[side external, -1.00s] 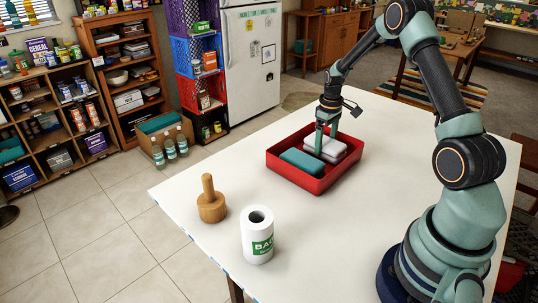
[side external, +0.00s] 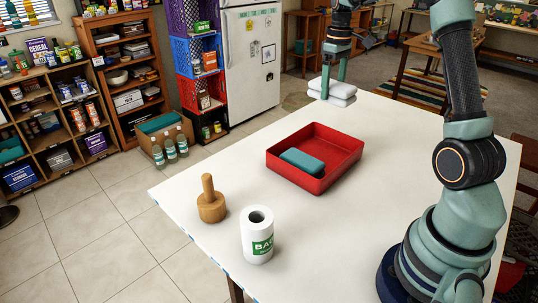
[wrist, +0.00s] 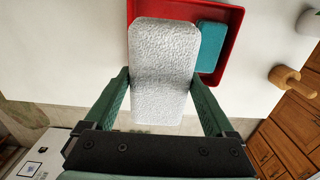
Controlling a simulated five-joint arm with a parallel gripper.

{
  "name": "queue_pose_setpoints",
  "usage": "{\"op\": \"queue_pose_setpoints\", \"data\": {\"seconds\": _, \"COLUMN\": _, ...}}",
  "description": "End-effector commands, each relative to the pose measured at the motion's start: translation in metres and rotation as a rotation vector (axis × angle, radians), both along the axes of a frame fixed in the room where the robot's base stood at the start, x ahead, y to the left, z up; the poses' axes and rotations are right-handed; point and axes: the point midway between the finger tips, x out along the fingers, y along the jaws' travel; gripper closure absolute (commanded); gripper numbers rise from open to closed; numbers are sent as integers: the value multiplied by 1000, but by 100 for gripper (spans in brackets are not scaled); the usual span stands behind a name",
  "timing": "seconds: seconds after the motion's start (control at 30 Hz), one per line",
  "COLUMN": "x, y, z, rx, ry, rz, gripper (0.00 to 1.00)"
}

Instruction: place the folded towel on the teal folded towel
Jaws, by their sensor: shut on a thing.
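My gripper (side external: 334,84) is shut on the white folded towel (side external: 333,91) and holds it in the air above the far part of the table. In the wrist view the white towel (wrist: 163,70) sits between the two green fingers of my gripper (wrist: 163,88) and covers part of the tray. The teal folded towel (side external: 301,162) lies inside the red tray (side external: 340,165), toward its left side. The held towel is apart from the teal towel.
A wooden pestle-like object (side external: 211,206) and a white roll (side external: 257,236) stand at the table's front left. The right part of the tray is bare. The white table (side external: 400,130) around the tray is clear. A fridge (side external: 250,60) and shelves stand behind.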

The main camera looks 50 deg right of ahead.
Motion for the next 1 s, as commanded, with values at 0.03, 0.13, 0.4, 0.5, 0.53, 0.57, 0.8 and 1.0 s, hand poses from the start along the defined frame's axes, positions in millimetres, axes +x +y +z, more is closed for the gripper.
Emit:
{"op": "queue_pose_setpoints", "data": {"seconds": 0.03, "x": 1, "y": 4, "z": 6, "rx": -1, "ry": -1, "rz": 2, "gripper": 69}}
{"op": "queue_pose_setpoints", "data": {"seconds": 0.13, "x": 4, "y": 23, "z": 18, "rx": -2, "ry": -3, "rz": 6, "gripper": 69}}
{"op": "queue_pose_setpoints", "data": {"seconds": 0.4, "x": 3, "y": 98, "z": 51, "rx": -1, "ry": -3, "rz": 6, "gripper": 69}}
{"op": "queue_pose_setpoints", "data": {"seconds": 0.5, "x": 1, "y": 114, "z": 55, "rx": 0, "ry": -1, "rz": 4, "gripper": 69}}
{"op": "queue_pose_setpoints", "data": {"seconds": 0.53, "x": 0, "y": 117, "z": 55, "rx": 0, "ry": 0, "rz": 3, "gripper": 69}}
{"op": "queue_pose_setpoints", "data": {"seconds": 0.57, "x": 0, "y": 119, "z": 54, "rx": 0, "ry": 0, "rz": 2, "gripper": 69}}
{"op": "queue_pose_setpoints", "data": {"seconds": 0.8, "x": -2, "y": 121, "z": 5, "rx": 2, "ry": 6, "rz": -1, "gripper": 69}}
{"op": "queue_pose_setpoints", "data": {"seconds": 1.0, "x": -2, "y": 120, "z": -44, "rx": 2, "ry": 6, "rz": 0, "gripper": 69}}
